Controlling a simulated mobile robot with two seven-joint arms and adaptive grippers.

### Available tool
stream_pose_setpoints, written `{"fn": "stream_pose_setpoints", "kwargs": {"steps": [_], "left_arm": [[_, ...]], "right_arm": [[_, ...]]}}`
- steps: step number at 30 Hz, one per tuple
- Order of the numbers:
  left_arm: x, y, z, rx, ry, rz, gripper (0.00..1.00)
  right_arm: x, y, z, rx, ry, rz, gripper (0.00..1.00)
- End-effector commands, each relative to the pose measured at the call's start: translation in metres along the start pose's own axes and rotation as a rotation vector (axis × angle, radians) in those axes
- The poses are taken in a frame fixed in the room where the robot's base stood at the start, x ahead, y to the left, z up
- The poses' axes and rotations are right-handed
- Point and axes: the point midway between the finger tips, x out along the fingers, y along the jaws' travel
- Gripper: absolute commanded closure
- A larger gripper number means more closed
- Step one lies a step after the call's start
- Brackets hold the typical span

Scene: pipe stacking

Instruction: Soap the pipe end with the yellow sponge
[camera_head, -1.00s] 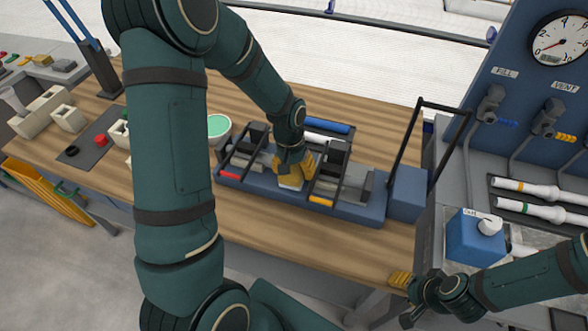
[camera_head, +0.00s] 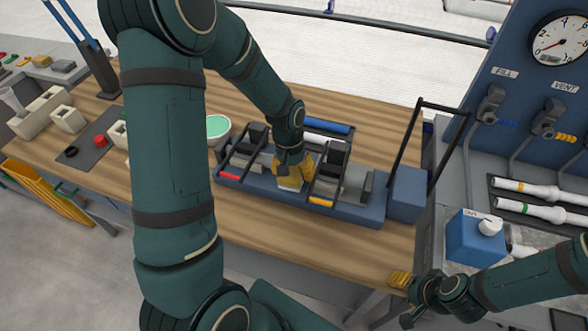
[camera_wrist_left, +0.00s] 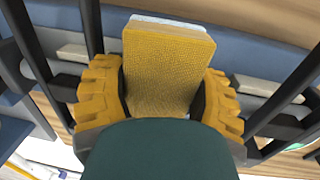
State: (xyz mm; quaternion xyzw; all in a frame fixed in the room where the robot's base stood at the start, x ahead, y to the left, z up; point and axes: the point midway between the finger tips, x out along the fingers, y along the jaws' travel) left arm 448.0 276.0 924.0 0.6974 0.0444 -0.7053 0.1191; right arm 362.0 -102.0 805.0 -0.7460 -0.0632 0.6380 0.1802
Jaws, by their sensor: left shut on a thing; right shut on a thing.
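My left gripper (camera_head: 292,172) is shut on the yellow sponge (camera_wrist_left: 168,68). In the left wrist view the sponge sits between the two yellow ridged fingers, with a white layer along its far edge. The gripper is low over the blue clamp fixture (camera_head: 345,207), between its black bars. A white pipe (camera_head: 322,139) lies at the back of the fixture, partly hidden by the bars and gripper. Contact between sponge and pipe cannot be made out. My right gripper (camera_head: 403,282) is shut at the bench's front right edge; what it holds is hidden.
A green-topped tub (camera_head: 217,126) stands left of the fixture. A tall black handle (camera_head: 446,112) rises at its right. A blue box with a white knob (camera_head: 476,240) and more white pipes (camera_head: 527,188) are at the right. The bench front is clear.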

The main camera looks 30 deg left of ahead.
Motion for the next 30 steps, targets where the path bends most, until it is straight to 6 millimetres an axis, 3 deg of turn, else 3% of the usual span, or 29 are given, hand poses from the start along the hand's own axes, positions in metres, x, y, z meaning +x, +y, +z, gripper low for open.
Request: {"fn": "stream_pose_setpoints", "kwargs": {"steps": [12,30], "left_arm": [[0.001,0.001,-0.017,0.0,0.006,0.002,0.77],[0.001,0.001,0.001,0.001,0.001,0.001,0.77]], "right_arm": [[0.001,0.001,0.001,0.0,-0.003,0.001,0.53],[0.002,0.001,0.002,0.001,-0.005,0.001,0.53]]}}
